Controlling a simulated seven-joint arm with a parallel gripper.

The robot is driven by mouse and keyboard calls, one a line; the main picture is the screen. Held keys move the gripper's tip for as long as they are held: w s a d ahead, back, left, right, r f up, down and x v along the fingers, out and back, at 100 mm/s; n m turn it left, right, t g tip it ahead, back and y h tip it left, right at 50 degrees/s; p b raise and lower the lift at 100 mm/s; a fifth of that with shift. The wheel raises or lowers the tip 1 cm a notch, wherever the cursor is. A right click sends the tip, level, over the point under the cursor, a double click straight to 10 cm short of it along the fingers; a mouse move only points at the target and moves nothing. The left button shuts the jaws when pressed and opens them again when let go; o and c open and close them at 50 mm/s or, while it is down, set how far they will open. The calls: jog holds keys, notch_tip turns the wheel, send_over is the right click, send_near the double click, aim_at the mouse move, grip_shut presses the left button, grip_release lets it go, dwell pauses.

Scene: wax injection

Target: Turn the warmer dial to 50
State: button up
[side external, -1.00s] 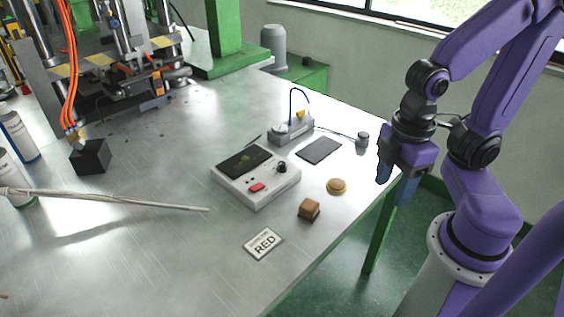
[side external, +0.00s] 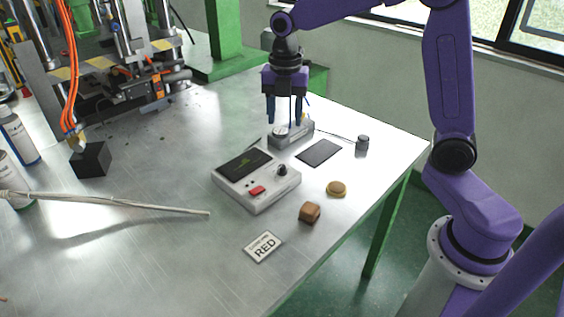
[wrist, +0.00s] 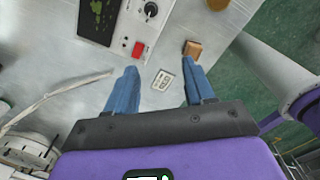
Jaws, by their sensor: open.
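A white control box (side external: 256,190) lies on the table, with a dark screen, a red switch (side external: 257,190) and a black knob (side external: 282,169). The wrist view shows its knob (wrist: 150,9) at the top edge and red switch (wrist: 137,49). Behind it stands a small grey device (side external: 299,135) with a pale round part (side external: 281,129) on top. I cannot read any dial marks, nor tell which unit is the warmer. My gripper (side external: 285,119) is open and empty, pointing down; in the side view its fingers overlap the grey device. Contact cannot be told.
A pale rod (side external: 120,202) lies at left. A press (side external: 125,65) stands at the back left.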

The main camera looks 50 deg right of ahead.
aim_at(282, 166)
jog(key=w+d+n, duration=0.2)
jog(key=w+d, duration=0.1)
jog(key=f, duration=1.7)
jog(key=shift+w+a+f, duration=0.2)
jog(key=shift+f, duration=0.1)
grip_shut()
